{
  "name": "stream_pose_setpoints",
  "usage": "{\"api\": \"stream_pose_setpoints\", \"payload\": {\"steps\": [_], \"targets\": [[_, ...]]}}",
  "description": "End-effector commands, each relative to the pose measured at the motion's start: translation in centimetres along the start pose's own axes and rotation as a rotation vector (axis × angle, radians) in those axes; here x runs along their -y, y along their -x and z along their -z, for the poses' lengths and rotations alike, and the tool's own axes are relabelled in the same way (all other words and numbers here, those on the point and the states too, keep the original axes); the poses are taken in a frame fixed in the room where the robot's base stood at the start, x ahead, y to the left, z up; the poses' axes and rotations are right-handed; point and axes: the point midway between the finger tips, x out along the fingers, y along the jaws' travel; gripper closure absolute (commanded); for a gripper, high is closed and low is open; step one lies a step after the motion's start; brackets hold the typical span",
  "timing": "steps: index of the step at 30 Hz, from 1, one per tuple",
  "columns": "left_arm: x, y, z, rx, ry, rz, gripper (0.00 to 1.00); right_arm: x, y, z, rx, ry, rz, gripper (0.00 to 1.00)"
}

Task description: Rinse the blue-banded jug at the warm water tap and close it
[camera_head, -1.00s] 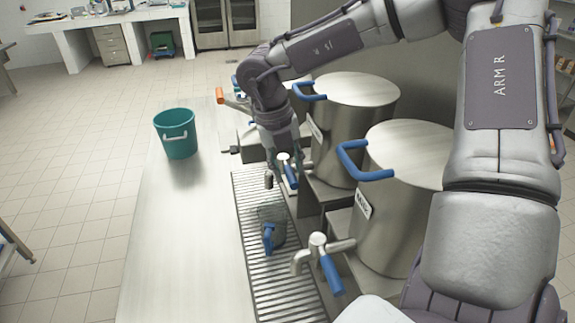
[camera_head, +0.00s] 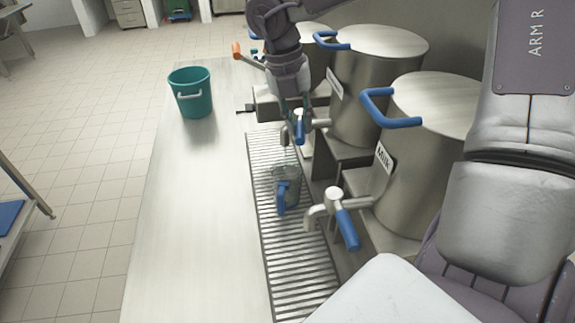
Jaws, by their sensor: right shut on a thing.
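The jug (camera_head: 288,175) is a see-through grey vessel with a blue handle (camera_head: 281,197). It stands upright on the slatted drip grate, below and in front of the middle tap. My right gripper (camera_head: 297,112) points down and is shut on the blue lever (camera_head: 299,126) of that tap. The tap spout (camera_head: 284,135) shows just left of the fingers. The fingers partly cover the tap, so the lever's exact position is hard to tell. Whether water runs or the jug holds any is too small to see. My left gripper is not in view.
A near tap (camera_head: 327,206) with a blue lever belongs to the tank labelled Milk (camera_head: 386,160). Another tank (camera_head: 372,85) stands behind. An orange-handled lever (camera_head: 237,50) is farther back. A teal bucket (camera_head: 190,97) stands on the counter (camera_head: 190,220), whose left part is clear.

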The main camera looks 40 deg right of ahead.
Motion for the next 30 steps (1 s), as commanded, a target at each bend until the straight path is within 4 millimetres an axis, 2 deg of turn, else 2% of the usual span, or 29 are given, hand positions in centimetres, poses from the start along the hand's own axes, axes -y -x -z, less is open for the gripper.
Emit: {"api": "stream_pose_setpoints", "payload": {"steps": [3,14,21,30], "targets": [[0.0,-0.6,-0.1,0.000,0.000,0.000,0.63,-0.3,0.0,-0.1,-0.003,-0.043,0.000,1.00],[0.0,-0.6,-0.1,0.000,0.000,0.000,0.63,-0.3,0.2,-0.1,-0.008,-0.060,-0.002,1.00],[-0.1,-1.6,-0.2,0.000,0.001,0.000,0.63,-0.8,0.1,-0.2,-0.021,-0.136,-0.002,1.00],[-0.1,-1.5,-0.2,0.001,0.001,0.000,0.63,-0.8,0.3,-0.2,-0.024,-0.147,-0.003,1.00]]}}
